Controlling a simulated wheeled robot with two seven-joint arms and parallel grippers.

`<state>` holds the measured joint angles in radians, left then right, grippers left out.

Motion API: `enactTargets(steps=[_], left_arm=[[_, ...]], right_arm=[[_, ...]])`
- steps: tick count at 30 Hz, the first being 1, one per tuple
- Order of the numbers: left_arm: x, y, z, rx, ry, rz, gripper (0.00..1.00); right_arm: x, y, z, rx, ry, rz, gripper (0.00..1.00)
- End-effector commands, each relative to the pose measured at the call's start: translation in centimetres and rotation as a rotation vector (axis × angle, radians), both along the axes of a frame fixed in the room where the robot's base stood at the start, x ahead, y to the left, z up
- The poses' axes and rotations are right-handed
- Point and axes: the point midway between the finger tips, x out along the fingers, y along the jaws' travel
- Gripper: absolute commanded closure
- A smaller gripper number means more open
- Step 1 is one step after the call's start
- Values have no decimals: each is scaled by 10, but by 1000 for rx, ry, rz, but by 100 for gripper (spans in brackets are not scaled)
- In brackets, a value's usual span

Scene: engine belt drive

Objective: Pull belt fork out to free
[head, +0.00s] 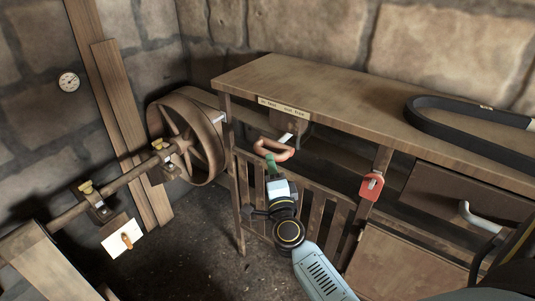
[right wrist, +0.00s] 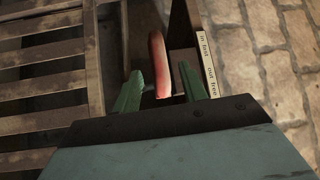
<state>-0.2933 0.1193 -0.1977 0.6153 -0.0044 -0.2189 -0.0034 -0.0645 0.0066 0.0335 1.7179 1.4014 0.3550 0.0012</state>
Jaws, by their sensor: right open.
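The belt fork's red handle (head: 273,149) sticks out below the front edge of the bench, under a pale label strip (head: 284,106) that reads "out free" at one end. My right gripper (head: 271,163) is just in front of the handle, with its green fingers pointing at it. In the right wrist view the red handle (right wrist: 157,58) stands between the open green fingers of my right gripper (right wrist: 160,75). I cannot tell whether a finger touches it. The label (right wrist: 208,66) is to the right there. My left gripper is not in view.
A large spoked pulley (head: 188,136) sits on a shaft (head: 127,179) left of the bench. A dark belt (head: 455,134) lies on the bench top (head: 330,88). A red fitting (head: 371,186) is on a bench leg. Wooden slats (head: 318,217) stand below the handle.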

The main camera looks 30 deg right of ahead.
Motion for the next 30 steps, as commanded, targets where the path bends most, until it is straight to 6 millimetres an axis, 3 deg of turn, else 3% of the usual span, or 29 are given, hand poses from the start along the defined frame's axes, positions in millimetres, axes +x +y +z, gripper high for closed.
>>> enactTargets(steps=[3,9,22,30], left_arm=[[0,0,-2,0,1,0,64],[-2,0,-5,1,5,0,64],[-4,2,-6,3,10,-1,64],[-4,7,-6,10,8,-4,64]], right_arm=[[24,-9,3,-2,-1,1,58],[48,-19,6,-2,0,1,58],[56,-22,8,-2,2,2,58],[56,-22,8,-2,2,2,93]])
